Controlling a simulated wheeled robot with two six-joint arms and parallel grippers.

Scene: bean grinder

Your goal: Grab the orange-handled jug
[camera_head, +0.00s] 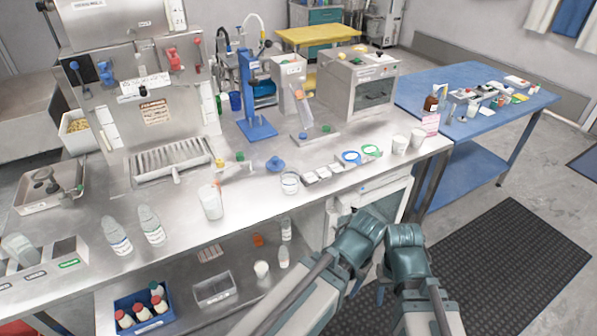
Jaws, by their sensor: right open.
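No orange handle shows clearly on any jug. A whitish jug-like vessel (210,202) stands upright on the steel counter (330,190), left of its middle; a small orange part shows just behind its rim, and I cannot tell if it belongs to it. A small orange item (258,240) also shows on the lower shelf, too small to make out. My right gripper (405,240) is open in front of the counter at lower right, well away from the vessel. My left gripper (364,232) is beside it on the left; its jaws are not clear.
A white cup (290,183), a blue stand (254,100) and two plastic bottles (150,224) are on the counter. White cups (400,144) stand near its right end. A blue crate of bottles (143,310) sits on the lower shelf. The floor right of my arms holds a dark mat (510,265).

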